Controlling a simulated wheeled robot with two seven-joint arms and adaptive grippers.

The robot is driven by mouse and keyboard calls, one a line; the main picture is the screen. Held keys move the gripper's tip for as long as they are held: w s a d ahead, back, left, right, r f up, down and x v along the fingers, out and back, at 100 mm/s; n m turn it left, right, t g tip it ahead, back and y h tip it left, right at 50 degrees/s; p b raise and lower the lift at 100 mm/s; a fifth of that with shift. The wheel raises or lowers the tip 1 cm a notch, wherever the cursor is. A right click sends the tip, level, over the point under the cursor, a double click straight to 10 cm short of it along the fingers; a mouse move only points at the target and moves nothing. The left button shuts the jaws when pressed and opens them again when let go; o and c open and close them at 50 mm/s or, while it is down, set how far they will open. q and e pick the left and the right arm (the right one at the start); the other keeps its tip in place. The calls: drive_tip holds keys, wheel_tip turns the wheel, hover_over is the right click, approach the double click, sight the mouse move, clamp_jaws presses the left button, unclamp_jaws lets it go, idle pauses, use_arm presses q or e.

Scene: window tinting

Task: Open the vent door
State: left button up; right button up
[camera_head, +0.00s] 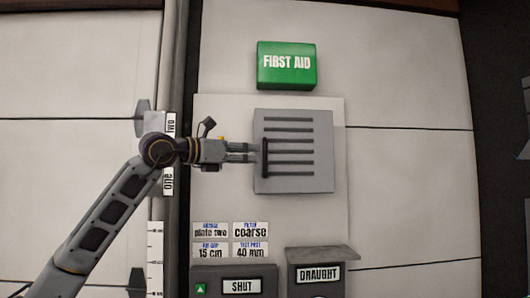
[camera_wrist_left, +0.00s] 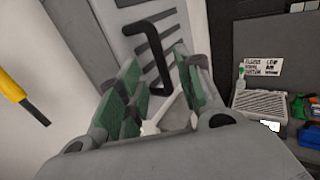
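The vent door (camera_head: 322,150) is a grey slatted panel on a white wall plate. It looks closed, lying about flat. Its black upright handle (camera_head: 265,158) is near the door's left edge. My left gripper (camera_head: 250,152) reaches in from the left, with its fingertips close to the handle. In the left wrist view, the green-padded fingers (camera_wrist_left: 158,88) are spread apart. The black handle (camera_wrist_left: 154,50) runs down into the gap between them; its lower end is partly hidden, and I cannot tell whether a finger touches it. My right gripper is not in view.
A green first aid box (camera_head: 287,66) is above the vent. Below are small label cards (camera_head: 230,240), a SHUT box (camera_head: 240,287) and a DRAUGHT box (camera_head: 318,275). The wrist view shows a crate (camera_wrist_left: 265,105) and coloured items at right. The wall right of the vent is clear.

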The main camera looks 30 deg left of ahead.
sight(265, 155)
use_arm(q)
drive_tip(key=shift+p+x, duration=1.05)
drive_tip(key=shift+x, duration=2.35)
drive_tip(key=shift+c, duration=0.4)
clamp_jaws()
